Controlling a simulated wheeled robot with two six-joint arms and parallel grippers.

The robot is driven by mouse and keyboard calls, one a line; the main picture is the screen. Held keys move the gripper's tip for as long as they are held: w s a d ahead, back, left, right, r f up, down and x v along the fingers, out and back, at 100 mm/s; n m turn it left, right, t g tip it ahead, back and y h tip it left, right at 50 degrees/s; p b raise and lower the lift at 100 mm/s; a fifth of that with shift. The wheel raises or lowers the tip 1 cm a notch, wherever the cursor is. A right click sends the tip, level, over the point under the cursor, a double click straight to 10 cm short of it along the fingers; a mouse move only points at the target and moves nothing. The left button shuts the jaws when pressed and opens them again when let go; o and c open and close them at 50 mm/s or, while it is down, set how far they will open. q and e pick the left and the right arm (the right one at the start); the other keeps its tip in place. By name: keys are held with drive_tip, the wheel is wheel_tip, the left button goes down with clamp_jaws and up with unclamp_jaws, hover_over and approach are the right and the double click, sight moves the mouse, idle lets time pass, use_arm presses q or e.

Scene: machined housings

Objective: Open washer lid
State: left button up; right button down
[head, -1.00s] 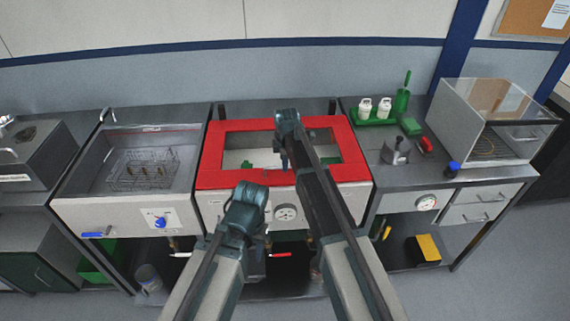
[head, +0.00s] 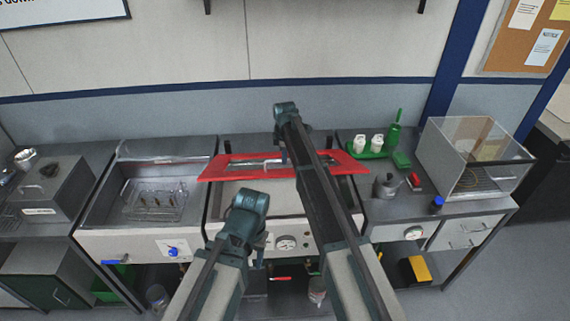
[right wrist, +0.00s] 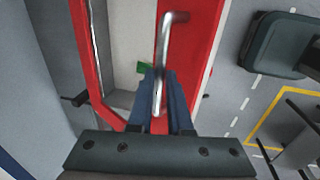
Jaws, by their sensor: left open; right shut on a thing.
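The washer lid (head: 225,170) is a red frame around a clear window. In the head view it is tilted up at its front edge above the open basin of the washer (head: 345,212). My right gripper (head: 284,158) is at the lid's front edge. In the right wrist view my right gripper (right wrist: 160,85) is shut on the silver lid handle (right wrist: 165,45), between its blue fingers. The handle also shows in the head view (head: 262,162). My left gripper (head: 258,262) is open and empty, low in front of the washer, partly hidden by its own arm.
A sink with a wire rack (head: 152,200) stands left of the washer. On the right counter are a green tray with white bottles (head: 368,150), a grey device (head: 386,186) and a clear-walled box (head: 470,160). A wall rises behind the washer.

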use_arm(q)
wheel_tip(320, 180, up, 4)
drive_tip(key=p, duration=0.3)
drive_tip(key=shift+r, duration=0.1)
use_arm(e)
drive_tip(key=w+r, duration=0.4)
drive_tip(key=w, duration=0.1)
drive_tip(key=shift+r, duration=0.15)
drive_tip(key=shift+s, duration=0.1)
